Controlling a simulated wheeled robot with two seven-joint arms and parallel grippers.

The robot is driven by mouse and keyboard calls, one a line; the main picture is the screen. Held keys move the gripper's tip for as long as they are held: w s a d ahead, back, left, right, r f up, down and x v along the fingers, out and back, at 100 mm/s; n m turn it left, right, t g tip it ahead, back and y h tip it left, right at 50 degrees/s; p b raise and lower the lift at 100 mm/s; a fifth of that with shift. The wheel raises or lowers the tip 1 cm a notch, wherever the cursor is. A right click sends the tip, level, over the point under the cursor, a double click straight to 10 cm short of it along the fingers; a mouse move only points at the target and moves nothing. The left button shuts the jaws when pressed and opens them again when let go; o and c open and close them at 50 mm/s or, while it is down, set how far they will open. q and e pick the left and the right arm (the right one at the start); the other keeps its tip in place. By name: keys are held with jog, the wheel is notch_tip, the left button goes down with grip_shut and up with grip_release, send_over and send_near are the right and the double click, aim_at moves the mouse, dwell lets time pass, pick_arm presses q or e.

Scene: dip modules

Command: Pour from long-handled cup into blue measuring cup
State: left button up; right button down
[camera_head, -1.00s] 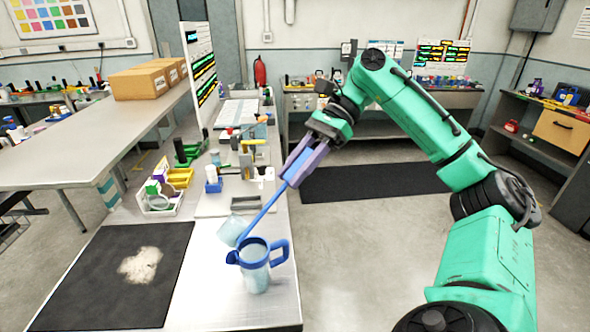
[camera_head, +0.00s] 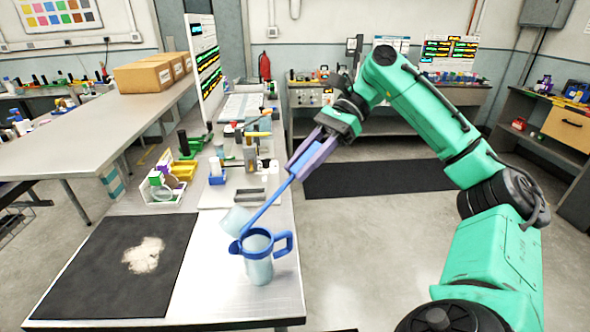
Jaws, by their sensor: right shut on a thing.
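My right gripper (camera_head: 306,160) is shut on the blue handle of the long-handled cup. The cup's pale translucent bowl (camera_head: 234,220) hangs at the lower end of the handle (camera_head: 268,206). The bowl is tilted and sits just behind and left of the rim of the blue measuring cup, partly overlapped by it. The blue measuring cup (camera_head: 258,267) stands upright on the metal table, with its handle to the right and its spout to the left. I cannot make out any stream between the two. My left gripper is not in view.
A black mat (camera_head: 105,280) with a pale patch lies on the metal table (camera_head: 208,280) at left. A white bin (camera_head: 160,196), a yellow bin (camera_head: 183,170) and other items stand farther back. Bare table lies around the measuring cup.

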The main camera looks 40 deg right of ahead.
jog(key=shift+s+d+f+y+b, duration=0.1)
jog(key=shift+d+f+y+b, duration=0.3)
jog(key=shift+f+b, duration=0.4)
jog(key=shift+d+f+y+b, duration=0.35)
jog(key=shift+f+b, duration=0.25)
jog(key=shift+b, duration=0.4)
dwell(0.5)
jog(key=shift+d+f+y+b, duration=0.3)
jog(key=shift+f+b, duration=0.4)
jog(key=shift+b, duration=0.3)
jog(key=shift+d+f+y+b, duration=0.15)
jog(key=shift+f+y+b, duration=0.25)
jog(key=shift+f+b, duration=0.5)
jog(key=shift+d+f+y+b, duration=0.3)
jog(key=shift+f+b, duration=0.25)
jog(key=shift+b, duration=0.6)
jog(key=shift+s+a, duration=0.1)
